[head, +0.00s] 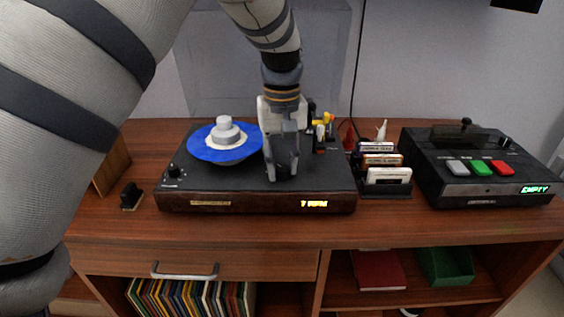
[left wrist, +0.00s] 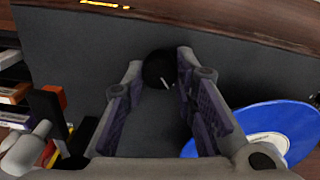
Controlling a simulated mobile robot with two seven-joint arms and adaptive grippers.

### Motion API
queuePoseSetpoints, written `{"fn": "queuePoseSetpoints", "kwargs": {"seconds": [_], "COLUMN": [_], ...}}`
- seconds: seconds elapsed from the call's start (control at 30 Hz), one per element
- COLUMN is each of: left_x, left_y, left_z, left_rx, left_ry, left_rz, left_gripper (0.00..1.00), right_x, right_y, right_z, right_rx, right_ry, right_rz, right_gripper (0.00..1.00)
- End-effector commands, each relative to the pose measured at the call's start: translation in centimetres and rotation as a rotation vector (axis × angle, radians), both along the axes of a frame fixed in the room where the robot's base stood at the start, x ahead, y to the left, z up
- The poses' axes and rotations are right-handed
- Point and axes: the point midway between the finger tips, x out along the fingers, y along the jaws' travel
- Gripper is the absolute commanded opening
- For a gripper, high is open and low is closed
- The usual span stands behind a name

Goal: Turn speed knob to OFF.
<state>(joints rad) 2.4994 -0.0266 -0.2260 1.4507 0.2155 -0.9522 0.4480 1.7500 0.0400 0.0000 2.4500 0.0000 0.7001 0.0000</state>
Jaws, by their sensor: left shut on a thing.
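The record player (head: 230,190) is a dark box with a wooden front, and its green-yellow display (head: 314,204) seems to read "7 RPM". My left gripper (head: 283,174) points down onto the right part of its top. In the left wrist view the black round speed knob (left wrist: 158,68), with a white pointer line, sits between the fingertips of my left gripper (left wrist: 160,80), which is shut on it. The fingers hide this knob in the head view. A blue record (head: 222,153) lies on the platter with a pale round piece on its centre. My right gripper is not in view.
Another small knob (head: 175,171) is at the player's front left. The tonearm parts (head: 322,128) stand close right of my gripper. A cartridge rack (head: 386,176) and a black device with coloured buttons (head: 482,168) stand further right. A small dark block (head: 130,196) is at left.

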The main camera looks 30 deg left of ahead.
Motion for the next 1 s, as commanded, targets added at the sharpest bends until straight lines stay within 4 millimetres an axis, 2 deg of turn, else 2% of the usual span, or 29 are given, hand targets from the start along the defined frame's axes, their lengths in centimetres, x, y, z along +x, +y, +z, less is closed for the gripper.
{"fn": "queuePoseSetpoints", "kwargs": {"seconds": [0.3,0.77,0.8,0.87,0.9,1.0], "left_x": [0.05,0.05,0.05,0.05,0.03,0.02], "left_y": [0.04,0.04,0.04,0.04,0.04,0.03], "left_z": [0.04,0.04,0.04,0.04,0.04,0.03], "left_rx": [0.001,0.001,0.001,0.001,0.001,0.001], "left_ry": [-0.003,-0.003,-0.003,-0.002,-0.002,-0.001], "left_rz": [0.093,0.107,0.107,0.107,0.107,0.106], "left_gripper": [0.0,0.0,0.28,0.41,0.46,0.46], "right_x": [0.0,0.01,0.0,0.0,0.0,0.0], "right_y": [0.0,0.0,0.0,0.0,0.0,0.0], "right_z": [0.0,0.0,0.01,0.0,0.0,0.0], "right_rx": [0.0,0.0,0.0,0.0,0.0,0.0], "right_ry": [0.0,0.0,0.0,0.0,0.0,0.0], "right_rz": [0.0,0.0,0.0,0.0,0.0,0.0], "right_gripper": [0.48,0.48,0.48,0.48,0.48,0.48]}}
